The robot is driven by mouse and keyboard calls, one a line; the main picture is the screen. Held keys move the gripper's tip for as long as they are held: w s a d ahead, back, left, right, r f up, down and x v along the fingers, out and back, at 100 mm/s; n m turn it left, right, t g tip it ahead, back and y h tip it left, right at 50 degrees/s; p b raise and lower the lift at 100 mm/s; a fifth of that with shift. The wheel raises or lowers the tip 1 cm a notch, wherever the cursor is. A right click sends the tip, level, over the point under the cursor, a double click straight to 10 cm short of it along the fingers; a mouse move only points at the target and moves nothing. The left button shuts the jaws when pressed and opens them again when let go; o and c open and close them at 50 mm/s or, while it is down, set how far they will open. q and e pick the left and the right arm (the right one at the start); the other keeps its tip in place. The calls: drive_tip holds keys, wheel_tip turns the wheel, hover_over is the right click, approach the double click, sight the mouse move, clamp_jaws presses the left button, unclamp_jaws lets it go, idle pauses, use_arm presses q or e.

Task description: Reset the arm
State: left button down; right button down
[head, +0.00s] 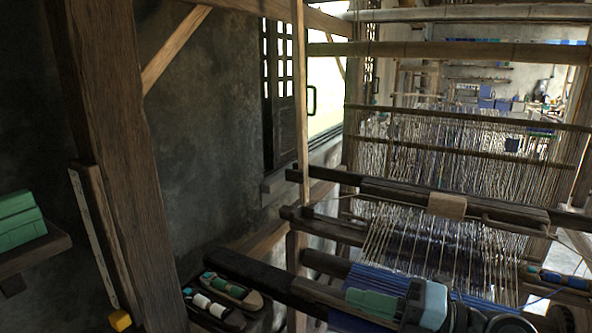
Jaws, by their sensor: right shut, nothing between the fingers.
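My right gripper (411,301) is in the lower right of the head view, low over the front of the wooden loom (395,192). Its grey body and dark fingers point left, and the fingers are shut with nothing between them. My left gripper is not in view.
A thick wooden post (115,150) stands at left. Green blocks (18,220) lie on a shelf there. Shuttles with thread (222,287) lie in a tray at lower left. Warp threads and beams fill the right. A small yellow block (120,320) is at the bottom left.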

drive_tip(key=s+d+f+m+t+h, duration=0.1)
drive_tip(key=d+f+m+t+h, duration=0.55)
drive_tip(key=m, duration=0.75)
drive_tip(key=s+d+f+m+t+h, duration=0.25)
drive_tip(key=d+f+m+h, duration=0.5)
drive_tip(key=m+h, duration=0.5)
drive_tip(key=s+d+f+m+g, duration=0.2)
drive_tip(key=s+f+m+g, duration=0.4)
drive_tip(key=s+f, duration=0.5)
drive_tip(key=s+a+f+g+y, duration=0.15)
drive_tip(key=s+f+g, duration=0.3)
drive_tip(key=s, duration=0.45)
drive_tip(key=s+a+f+g+y, duration=0.1)
drive_tip(key=s+a+f+g, duration=0.1)
drive_tip(key=s+f+g, duration=0.45)
drive_tip(key=w+a+f+t+y, duration=0.1)
drive_tip(key=w+a+f+t, duration=0.1)
drive_tip(key=w+f+t, duration=0.2)
drive_tip(key=shift+w+a+f+t, duration=0.15)
drive_tip(key=shift+a+f+t, duration=0.25)
drive_tip(key=shift+f+t, duration=1.75)
